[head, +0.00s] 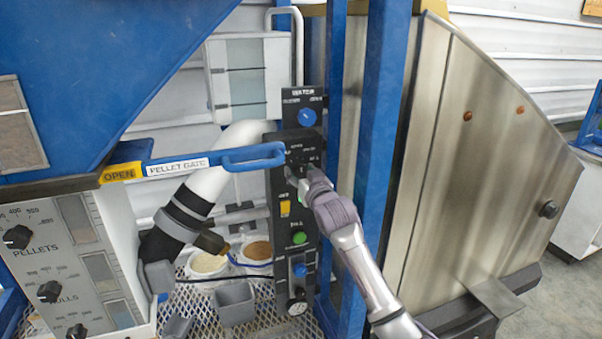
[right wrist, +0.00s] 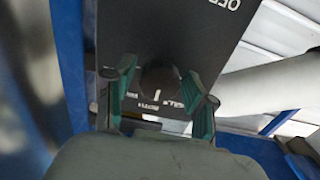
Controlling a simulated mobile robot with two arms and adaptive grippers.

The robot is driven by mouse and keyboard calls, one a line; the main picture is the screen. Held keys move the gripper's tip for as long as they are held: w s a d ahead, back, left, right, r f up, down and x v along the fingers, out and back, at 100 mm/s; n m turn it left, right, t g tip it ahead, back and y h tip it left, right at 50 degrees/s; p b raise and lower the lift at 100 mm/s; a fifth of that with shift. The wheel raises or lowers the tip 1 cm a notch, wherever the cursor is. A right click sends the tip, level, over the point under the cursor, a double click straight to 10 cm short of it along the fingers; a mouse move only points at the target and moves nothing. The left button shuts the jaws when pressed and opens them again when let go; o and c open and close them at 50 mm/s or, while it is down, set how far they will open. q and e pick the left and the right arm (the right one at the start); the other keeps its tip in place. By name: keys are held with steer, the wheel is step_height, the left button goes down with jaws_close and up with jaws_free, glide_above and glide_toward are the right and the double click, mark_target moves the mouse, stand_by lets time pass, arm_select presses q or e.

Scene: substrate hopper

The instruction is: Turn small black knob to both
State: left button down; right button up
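The black control panel (head: 283,215) stands upright in the middle of the head view. The small black knob (right wrist: 160,79), with a white pointer mark, shows in the right wrist view; its labels are partly hidden and too small to read surely. My right gripper (head: 305,178) is at the upper part of the panel and covers the knob in the head view. In the right wrist view my right gripper (right wrist: 163,92) has its green-lined fingers spread on either side of the knob, with visible gaps. My left gripper is not in view.
A blue knob (head: 307,117) sits above on the panel, a yellow switch (head: 285,208) and green button (head: 299,237) below. The blue pellet gate handle (head: 253,158) is close left. A blue post (head: 376,150) stands close right, beside a steel hopper (head: 480,150).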

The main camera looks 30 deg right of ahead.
steer(key=shift+o, duration=0.2)
steer(key=v, duration=1.2)
